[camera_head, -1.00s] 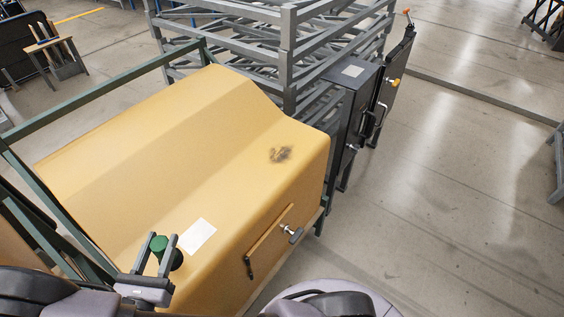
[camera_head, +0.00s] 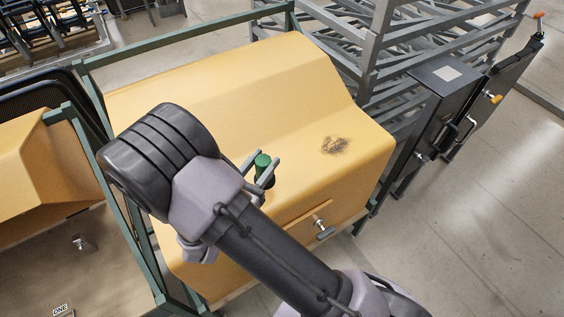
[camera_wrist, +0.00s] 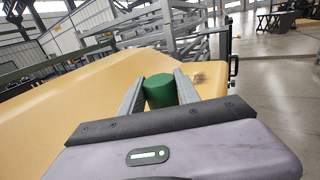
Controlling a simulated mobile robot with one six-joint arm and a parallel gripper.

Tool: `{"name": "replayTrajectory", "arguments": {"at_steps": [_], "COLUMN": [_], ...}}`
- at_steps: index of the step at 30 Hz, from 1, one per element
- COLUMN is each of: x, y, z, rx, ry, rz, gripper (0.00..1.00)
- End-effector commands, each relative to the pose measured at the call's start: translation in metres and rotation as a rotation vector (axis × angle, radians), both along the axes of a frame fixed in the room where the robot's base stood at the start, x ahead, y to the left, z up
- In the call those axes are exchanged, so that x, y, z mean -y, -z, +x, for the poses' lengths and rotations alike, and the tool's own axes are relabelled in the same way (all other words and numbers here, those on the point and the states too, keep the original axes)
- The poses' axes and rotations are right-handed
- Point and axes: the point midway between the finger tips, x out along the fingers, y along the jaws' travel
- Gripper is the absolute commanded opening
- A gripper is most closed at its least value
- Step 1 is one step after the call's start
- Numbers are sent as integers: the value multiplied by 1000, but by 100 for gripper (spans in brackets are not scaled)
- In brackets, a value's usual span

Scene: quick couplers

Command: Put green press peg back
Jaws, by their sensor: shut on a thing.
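The green press peg (camera_head: 263,163) shows between the fingers of my gripper (camera_head: 264,170) in the head view. In the wrist view the green peg (camera_wrist: 160,91) is a short upright cylinder with a flat top, and my gripper (camera_wrist: 160,88) is shut on its sides. My gripper is above the top of the yellow housing (camera_head: 225,90). My arm hides part of the housing, and the peg's lower end is hidden, so I cannot tell whether it touches the surface. No hole for the peg is clearly visible.
A dark scorch-like mark (camera_head: 334,145) is on the housing. A small metal fitting (camera_head: 322,224) sits on its front face. A grey metal rack (camera_head: 375,50) and a dark cabinet (camera_head: 446,90) stand at the right. A green frame (camera_head: 190,38) edges the housing. Open floor lies at far right.

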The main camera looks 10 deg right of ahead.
Motion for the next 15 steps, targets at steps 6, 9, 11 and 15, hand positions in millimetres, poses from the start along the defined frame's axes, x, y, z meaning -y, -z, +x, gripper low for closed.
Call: {"name": "replayTrajectory", "arguments": {"at_steps": [6,9,11,15], "x": [41,50,59,58], "y": [6,7,8,40], "z": [28,35,41,41], "rx": [2,1,1,-1], "ry": [3,2,4,-1], "rz": [1,0,0,-1], "gripper": [0,0,0,0]}}
